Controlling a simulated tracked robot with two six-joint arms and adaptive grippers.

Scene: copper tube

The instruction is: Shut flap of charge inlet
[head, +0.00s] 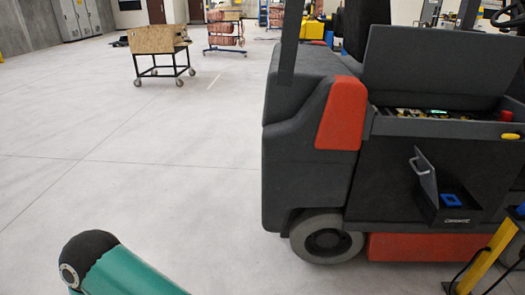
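The charge inlet (457,209) is a dark box low on the forklift's side, right of centre, with a blue socket (453,201) in it. Its flap (426,177) stands open at the left of the box, tilted up, with a light grey handle-like edge. The blue socket is uncovered. Neither of my grippers is in view. A teal and black arm link of mine shows at the bottom left, well apart from the flap.
The dark grey and red forklift (306,138) fills the right, with its upper cover (437,68) raised. A yellow post (488,258) with a cable stands at the bottom right. A wheeled cart (158,56) stands far back. The floor at left is clear.

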